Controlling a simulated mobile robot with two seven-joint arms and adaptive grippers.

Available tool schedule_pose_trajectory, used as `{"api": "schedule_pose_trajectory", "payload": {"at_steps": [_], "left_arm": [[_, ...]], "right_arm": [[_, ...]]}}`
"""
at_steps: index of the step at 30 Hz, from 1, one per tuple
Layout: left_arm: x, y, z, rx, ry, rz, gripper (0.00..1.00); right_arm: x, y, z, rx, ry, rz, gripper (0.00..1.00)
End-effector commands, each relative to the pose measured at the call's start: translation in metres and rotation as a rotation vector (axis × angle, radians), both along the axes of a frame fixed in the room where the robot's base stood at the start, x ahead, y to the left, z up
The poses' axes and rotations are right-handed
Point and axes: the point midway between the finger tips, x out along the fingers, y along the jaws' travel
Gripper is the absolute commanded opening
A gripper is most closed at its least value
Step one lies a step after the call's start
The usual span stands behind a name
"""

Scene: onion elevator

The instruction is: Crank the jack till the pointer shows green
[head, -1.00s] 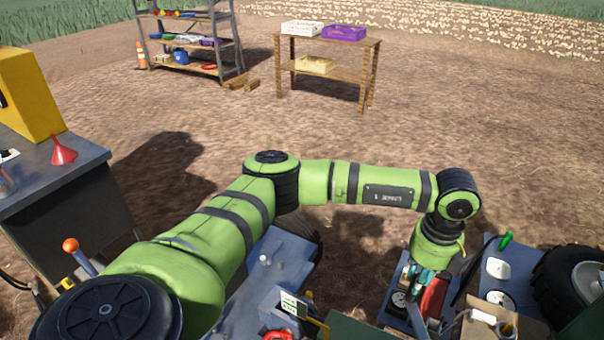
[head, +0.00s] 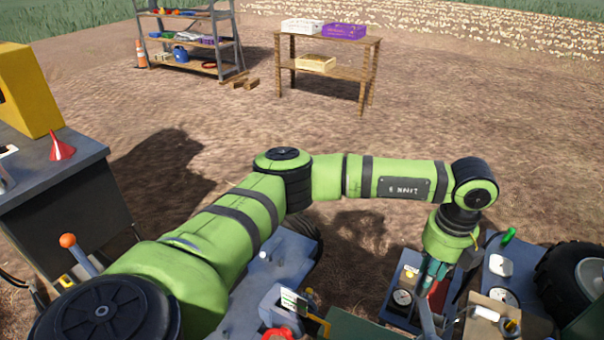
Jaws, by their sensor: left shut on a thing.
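My left gripper (head: 432,280) points down at the lower right of the head view, at the end of my green arm. It is shut on what looks like the jack's crank handle, which the fingers and wrist mostly hide. The dial is too small to read, so I cannot tell where a pointer stands. A second white dial (head: 502,295) lies to the right, beside a white block (head: 500,265). My right gripper is not in view.
A big black tyre (head: 566,280) stands at the right edge. A cardboard box (head: 488,326) sits close to my gripper's right. A lever with an orange knob (head: 68,240) and a dark bench with a red funnel (head: 62,148) are at left. Open dirt lies beyond.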

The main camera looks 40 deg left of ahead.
Motion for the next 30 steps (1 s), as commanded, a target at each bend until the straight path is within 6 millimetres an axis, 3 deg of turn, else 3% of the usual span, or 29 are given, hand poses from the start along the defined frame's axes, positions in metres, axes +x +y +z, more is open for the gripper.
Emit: {"api": "schedule_pose_trajectory", "payload": {"at_steps": [6, 19, 30], "left_arm": [[0.007, -0.012, -0.002, -0.009, -0.009, -0.086, 0.00], [0.007, -0.014, -0.001, -0.010, -0.005, -0.113, 0.00], [0.013, -0.026, -0.003, -0.009, -0.004, -0.231, 0.00]], "right_arm": [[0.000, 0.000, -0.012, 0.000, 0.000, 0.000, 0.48], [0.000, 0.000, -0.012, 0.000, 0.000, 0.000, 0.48], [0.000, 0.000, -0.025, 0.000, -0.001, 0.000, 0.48]]}}
